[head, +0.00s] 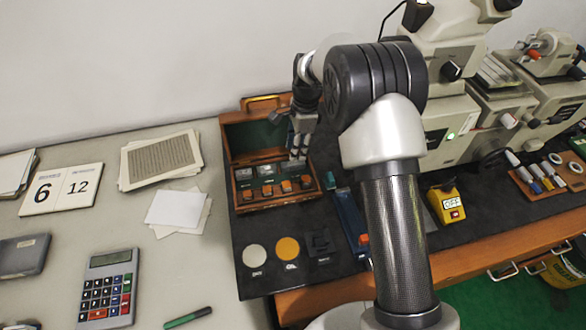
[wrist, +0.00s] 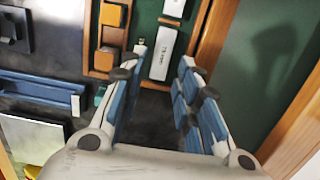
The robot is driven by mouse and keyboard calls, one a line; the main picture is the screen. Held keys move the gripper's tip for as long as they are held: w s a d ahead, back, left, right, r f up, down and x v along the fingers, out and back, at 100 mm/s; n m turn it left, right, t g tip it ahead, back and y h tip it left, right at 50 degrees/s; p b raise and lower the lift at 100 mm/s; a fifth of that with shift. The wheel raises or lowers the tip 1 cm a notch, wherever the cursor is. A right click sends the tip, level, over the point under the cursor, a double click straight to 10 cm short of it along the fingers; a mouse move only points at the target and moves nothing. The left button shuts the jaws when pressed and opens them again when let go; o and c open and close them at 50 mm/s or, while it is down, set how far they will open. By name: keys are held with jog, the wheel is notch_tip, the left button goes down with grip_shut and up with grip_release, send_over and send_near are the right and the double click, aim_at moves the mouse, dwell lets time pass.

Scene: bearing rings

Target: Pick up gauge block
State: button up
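A silver gauge block (wrist: 163,53) with small dark markings lies on the green lining of the wooden case (head: 243,185). In the wrist view it shows between and just beyond the fingertips of my gripper (wrist: 164,58). The fingers are apart, with nothing held between them. In the head view my gripper (head: 299,148) hangs over the right part of the open case, and its arm hides some of that area. A second silver block (wrist: 174,7) is partly cut off at the top of the wrist view. I cannot tell whether the fingers touch the block.
Several orange pieces (head: 267,190) sit in the case's front row. The raised lid (wrist: 270,60) stands close to my gripper. A blue tool (head: 350,220), a yellow device (head: 446,203) and a microscope (head: 455,60) are to the right. White and orange discs (head: 288,248) lie in front.

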aim_at(293, 163)
jog(key=f+b, duration=0.1)
jog(key=f, duration=0.3)
jog(key=a+f+b, duration=0.1)
jog(key=f, duration=0.1)
jog(key=shift+w+f+b, duration=0.1)
jog(key=shift+f+b, duration=0.2)
jog(key=shift+f, duration=0.1)
jog(key=shift+c, duration=0.4)
grip_shut()
jog(key=shift+r, duration=0.1)
